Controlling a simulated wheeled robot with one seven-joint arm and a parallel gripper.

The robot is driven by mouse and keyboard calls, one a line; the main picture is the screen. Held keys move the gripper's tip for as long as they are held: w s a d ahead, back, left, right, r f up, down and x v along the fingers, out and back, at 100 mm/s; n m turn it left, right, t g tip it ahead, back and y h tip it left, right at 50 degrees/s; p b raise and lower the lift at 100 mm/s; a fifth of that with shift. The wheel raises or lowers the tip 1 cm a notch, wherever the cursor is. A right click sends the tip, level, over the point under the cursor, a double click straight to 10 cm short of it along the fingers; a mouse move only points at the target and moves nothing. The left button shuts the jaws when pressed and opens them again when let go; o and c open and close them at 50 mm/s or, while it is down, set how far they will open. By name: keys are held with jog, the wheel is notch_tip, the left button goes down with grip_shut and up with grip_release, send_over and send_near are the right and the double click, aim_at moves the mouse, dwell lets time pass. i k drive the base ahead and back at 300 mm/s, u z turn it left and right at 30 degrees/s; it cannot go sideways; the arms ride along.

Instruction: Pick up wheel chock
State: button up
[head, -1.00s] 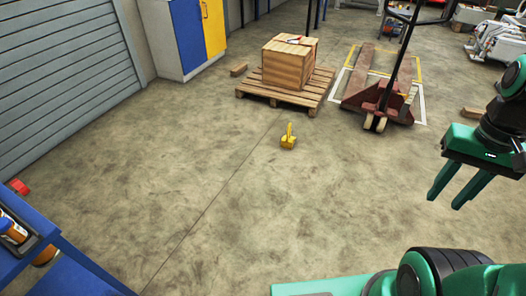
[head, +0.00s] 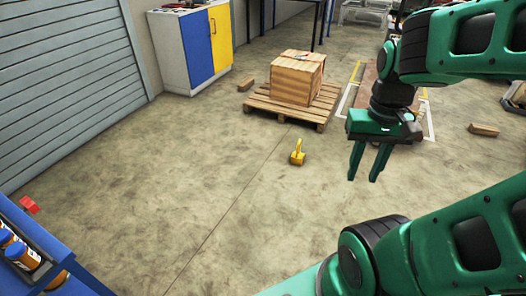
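The yellow wheel chock (head: 298,156), with an upright handle-like part, stands on the concrete floor in front of the pallet in the head view. My green gripper (head: 364,179) points down, to the right of the chock in the picture. Its two fingers are apart with nothing between them. The gripper appears well above the floor and is not touching the chock.
A wooden crate (head: 297,78) sits on a pallet (head: 286,112) behind the chock. Wooden blocks (head: 484,129) lie on the floor. A blue cart (head: 83,281) with orange containers is at lower left. The floor (head: 170,200) around the chock is clear.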

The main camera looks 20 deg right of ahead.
aim_at(297, 159)
jog(key=u, duration=0.2)
jog(key=i, duration=1.35)
jog(key=z, duration=0.5)
jog(key=i, duration=1)
jog(key=z, duration=1)
jog(key=i, duration=0.95)
jog(key=u, duration=0.15)
